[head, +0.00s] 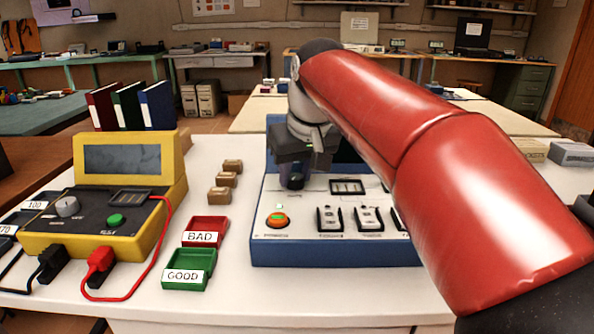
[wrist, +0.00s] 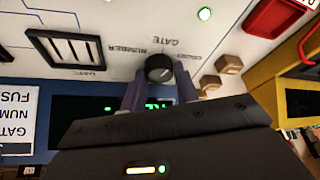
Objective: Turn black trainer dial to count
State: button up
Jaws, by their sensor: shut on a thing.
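The trainer is a blue box with a white sloping panel (head: 300,240), in the middle of the head view. Its black dial (wrist: 159,68) shows in the wrist view, with printing around it that reads upside down: GATE, NUMBER and what looks like COUNT. My gripper (head: 292,182) reaches down to the upper left of the panel and hides the dial in the head view. In the wrist view its two fingers stand on either side of the dial, shut on it. I cannot clearly tell which label the dial points to. A green display (wrist: 155,104) is partly hidden behind the fingers.
Left are red BAD (head: 208,222) and green GOOD (head: 202,252) trays, small brown blocks (head: 221,195) and a yellow meter (head: 165,215) with cables. My red arm covers the right side.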

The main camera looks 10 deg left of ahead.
aim_at(294, 197)
jog(key=m, duration=0.2)
jog(key=m+h, duration=0.1)
jog(key=m, duration=0.1)
jog(key=shift+s+a+m+t+h, duration=0.1)
jog(key=shift+m+t+h, duration=0.2)
jog(key=shift+m, duration=0.1)
dwell(0.5)
jog(key=o, duration=1)
jog(key=shift+c, duration=0.2)
jog(key=v, duration=0.7)
jog(key=shift+s+r, duration=0.2)
jog(key=shift+r, duration=0.15)
